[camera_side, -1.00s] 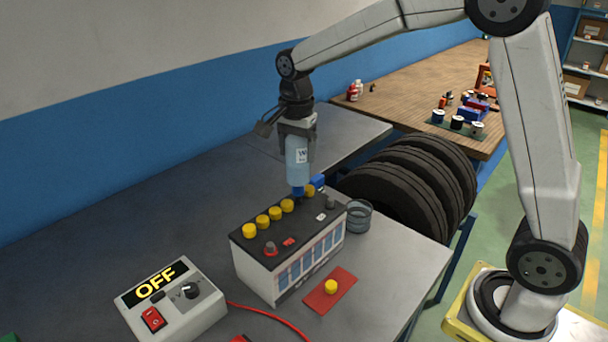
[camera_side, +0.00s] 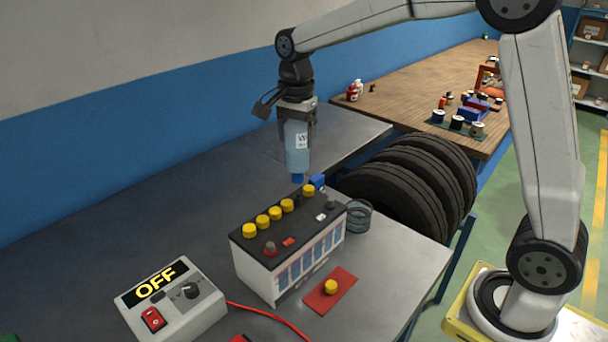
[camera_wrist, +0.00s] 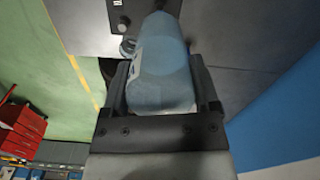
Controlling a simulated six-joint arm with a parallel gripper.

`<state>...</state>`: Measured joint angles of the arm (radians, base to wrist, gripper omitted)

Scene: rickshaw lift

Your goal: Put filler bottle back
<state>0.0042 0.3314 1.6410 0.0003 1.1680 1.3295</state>
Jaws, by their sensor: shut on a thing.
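The filler bottle (camera_side: 297,148) is light blue with a white label and a dark blue tip pointing down. In the wrist view the filler bottle (camera_wrist: 163,65) lies between the two fingers of my gripper (camera_wrist: 163,92). The battery (camera_side: 290,245) is black and white with several yellow caps on top. One more yellow cap (camera_side: 331,286) lies on a red mat (camera_side: 342,279). A clear ring-shaped holder (camera_side: 358,216) stands right of the battery.
A control box (camera_side: 170,300) reading OFF stands at the front left, with a red cable (camera_side: 270,317) beside it. Dark tyres (camera_side: 410,190) stand right of the grey bench (camera_side: 150,220). A wooden table (camera_side: 430,85) with parts is behind.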

